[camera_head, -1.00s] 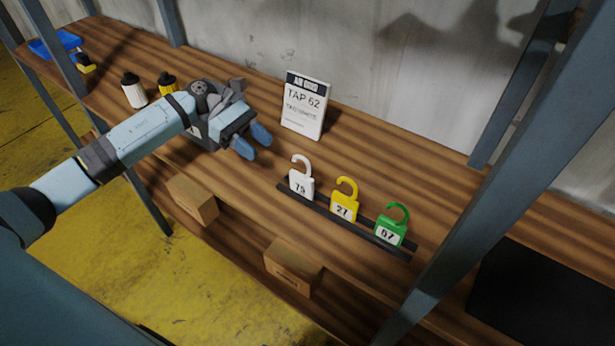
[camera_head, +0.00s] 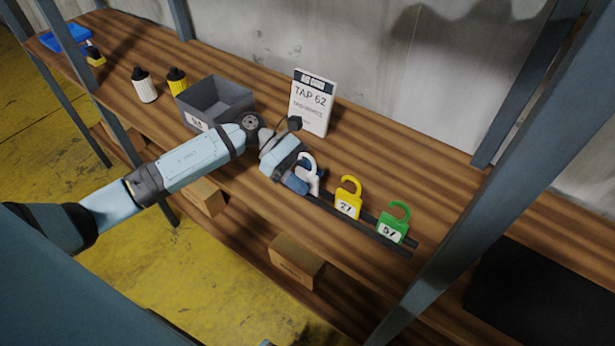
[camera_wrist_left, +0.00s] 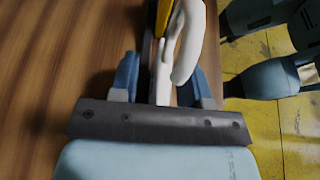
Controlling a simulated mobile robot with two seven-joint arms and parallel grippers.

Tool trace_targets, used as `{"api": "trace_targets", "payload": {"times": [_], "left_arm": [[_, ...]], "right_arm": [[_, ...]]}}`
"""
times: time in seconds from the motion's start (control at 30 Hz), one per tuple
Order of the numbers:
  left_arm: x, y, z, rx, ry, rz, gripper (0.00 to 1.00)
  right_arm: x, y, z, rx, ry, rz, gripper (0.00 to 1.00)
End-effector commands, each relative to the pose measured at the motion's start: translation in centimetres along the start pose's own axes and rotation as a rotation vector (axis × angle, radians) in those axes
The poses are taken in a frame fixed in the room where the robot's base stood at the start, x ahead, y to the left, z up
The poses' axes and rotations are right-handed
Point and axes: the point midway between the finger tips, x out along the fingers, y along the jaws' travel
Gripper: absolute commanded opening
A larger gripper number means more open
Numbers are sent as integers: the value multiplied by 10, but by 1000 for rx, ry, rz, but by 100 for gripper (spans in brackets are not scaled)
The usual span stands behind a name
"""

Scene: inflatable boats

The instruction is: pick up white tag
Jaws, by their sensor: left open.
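The white tag (camera_head: 313,183) with a hook top stands at the left end of a dark rack (camera_head: 357,232) on the wooden shelf. My left gripper (camera_head: 301,178) is at the white tag, with its fingers around it and partly hiding it. In the left wrist view the white tag (camera_wrist_left: 188,45) rises between the two blue fingers of my left gripper (camera_wrist_left: 165,80), which are open with gaps beside the tag. A yellow tag (camera_head: 349,204) and a green tag (camera_head: 394,228) stand to its right on the rack. My right gripper is not in view.
A grey bin (camera_head: 222,98) stands behind my left arm. A white bottle (camera_head: 145,86) and a yellow bottle (camera_head: 177,80) are at left. A shelf post (camera_head: 480,170) rises at right.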

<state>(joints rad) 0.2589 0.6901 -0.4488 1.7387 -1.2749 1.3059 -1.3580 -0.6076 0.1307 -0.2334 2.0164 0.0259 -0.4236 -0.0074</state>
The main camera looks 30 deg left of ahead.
Motion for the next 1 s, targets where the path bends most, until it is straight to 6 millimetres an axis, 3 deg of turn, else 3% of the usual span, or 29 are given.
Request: {"api": "trace_targets", "payload": {"times": [0.13,0.33,0.77,1.0], "left_arm": [[0,0,-1,-1,1,0,43],[0,0,-1,-1,0,0,0],[-2,0,4,0,0,1,0],[-14,0,32,5,2,2,0]], "right_arm": [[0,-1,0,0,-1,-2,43],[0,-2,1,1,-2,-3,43],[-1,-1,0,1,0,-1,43],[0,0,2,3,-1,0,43]]}}
